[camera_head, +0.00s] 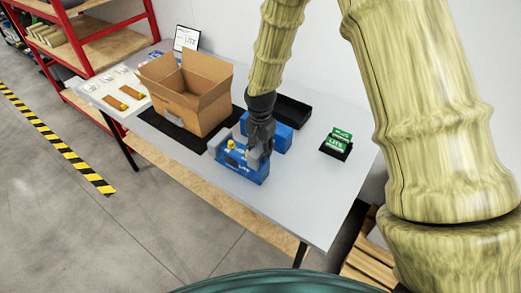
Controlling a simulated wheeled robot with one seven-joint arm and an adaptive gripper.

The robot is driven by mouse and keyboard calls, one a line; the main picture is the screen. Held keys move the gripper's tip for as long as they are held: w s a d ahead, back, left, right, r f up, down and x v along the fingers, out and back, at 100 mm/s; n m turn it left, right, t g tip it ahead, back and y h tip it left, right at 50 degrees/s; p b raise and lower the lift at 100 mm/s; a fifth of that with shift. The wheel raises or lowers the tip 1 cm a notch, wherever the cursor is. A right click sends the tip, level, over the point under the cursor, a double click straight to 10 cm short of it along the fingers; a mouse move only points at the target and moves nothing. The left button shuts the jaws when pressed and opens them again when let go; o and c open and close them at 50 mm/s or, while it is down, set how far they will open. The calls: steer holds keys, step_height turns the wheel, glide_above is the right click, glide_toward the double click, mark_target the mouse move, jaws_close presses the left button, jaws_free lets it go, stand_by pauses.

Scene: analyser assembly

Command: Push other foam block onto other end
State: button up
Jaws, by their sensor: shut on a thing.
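A blue analyser (236,170) with yellow knobs on it lies near the middle of the table. A light grey foam block (214,145) sits at its left end. My gripper (259,150) points down over the analyser's right end. It is shut on another grey foam block (257,161), which is at or just against that end. The fingers hide part of this block, and I cannot tell how far it is seated on the analyser.
A blue case (280,138) stands right behind my gripper, with a black tray (293,111) behind it. An open cardboard box (187,95) is at the left. Green boxes (338,139) sit in a black holder at the right. The front right tabletop (310,205) is clear.

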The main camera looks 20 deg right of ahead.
steer(key=shift+f+b, duration=0.75)
steer(key=shift+f, duration=1)
stand_by(2.5)
steer(key=o, duration=0.9)
steer(key=shift+r, duration=0.15)
steer(key=shift+r+p, duration=2.45)
steer(key=shift+r, duration=0.9)
